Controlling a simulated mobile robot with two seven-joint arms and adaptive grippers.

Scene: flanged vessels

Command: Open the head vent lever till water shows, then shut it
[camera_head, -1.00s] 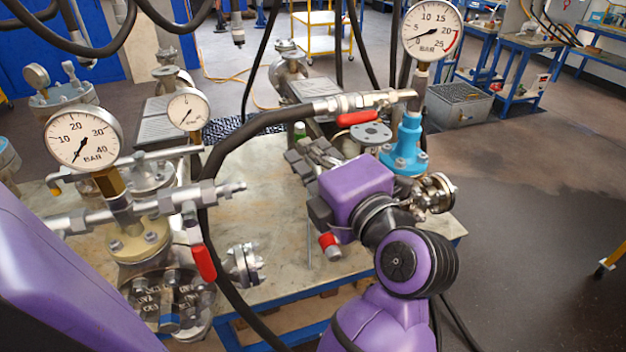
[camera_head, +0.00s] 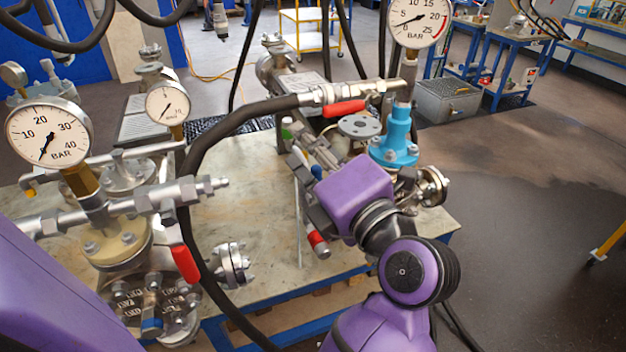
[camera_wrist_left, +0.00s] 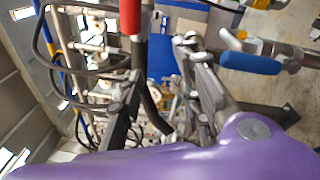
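Red levers show on the hose valve (camera_head: 343,107) behind the gripper and below the left vessel's pipe (camera_head: 186,264). A red-ended metal piece (camera_head: 318,243) hangs just below the gripper. I cannot tell which is the head vent lever. The left wrist view shows a red handle (camera_wrist_left: 130,18) and a blue lever (camera_wrist_left: 250,62). No water is visible.
A black hose (camera_head: 215,140) arches over the bench between the left vessel and my gripper. Dial gauges (camera_head: 48,133) stand at left and one (camera_head: 420,20) at upper right, above a blue flanged fitting (camera_head: 397,137).

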